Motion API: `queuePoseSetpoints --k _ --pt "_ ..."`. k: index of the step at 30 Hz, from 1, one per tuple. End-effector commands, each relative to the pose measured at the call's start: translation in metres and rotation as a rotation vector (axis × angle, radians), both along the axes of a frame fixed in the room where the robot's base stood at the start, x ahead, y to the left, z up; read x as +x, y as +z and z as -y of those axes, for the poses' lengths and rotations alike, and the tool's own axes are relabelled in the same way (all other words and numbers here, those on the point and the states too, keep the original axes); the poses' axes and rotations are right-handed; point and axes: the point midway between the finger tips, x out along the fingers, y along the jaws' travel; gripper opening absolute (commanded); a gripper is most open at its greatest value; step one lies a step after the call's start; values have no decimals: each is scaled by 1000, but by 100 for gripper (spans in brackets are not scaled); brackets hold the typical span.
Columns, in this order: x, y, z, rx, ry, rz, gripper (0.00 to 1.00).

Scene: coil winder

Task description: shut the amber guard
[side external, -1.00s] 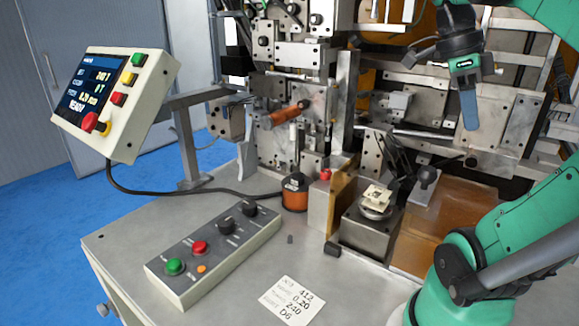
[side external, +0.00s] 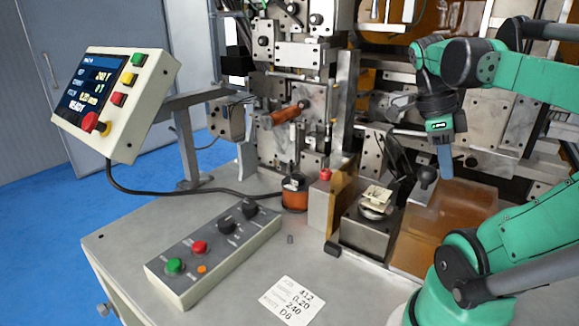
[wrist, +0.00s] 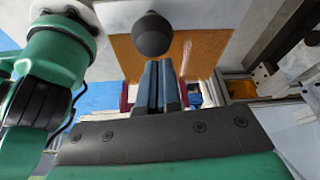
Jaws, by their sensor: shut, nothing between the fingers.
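Amber see-through panels show at the winder. A low amber panel (side external: 465,208) lies right of the metal block, and a larger amber sheet (side external: 390,45) shows behind the frame at the top. I cannot tell which is the guard. A black ball knob (side external: 427,178) stands beside the low panel; a black knob (wrist: 152,35) also shows in the wrist view, with an amber surface (wrist: 195,50) behind it. My gripper (side external: 445,172) is shut and empty, pointing down just right of the knob. In the wrist view its blue fingers (wrist: 158,82) are together below the knob.
A metal block with a pale bobbin (side external: 376,197) stands left of the knob. The winder's steel plates and rails rise behind. A button box (side external: 215,252), an orange-and-black spool (side external: 295,192) and a paper note (side external: 291,302) are on the table.

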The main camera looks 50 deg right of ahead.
Motion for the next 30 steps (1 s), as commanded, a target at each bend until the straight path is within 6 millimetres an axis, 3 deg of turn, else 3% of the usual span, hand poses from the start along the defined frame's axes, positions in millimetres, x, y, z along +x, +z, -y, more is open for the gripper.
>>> queuePoseSetpoints --k 5,21,30 --pt "7 0 1 0 2 1 0" --pt "120 1 1 1 3 -2 0" --pt "137 0 0 0 0 0 0"
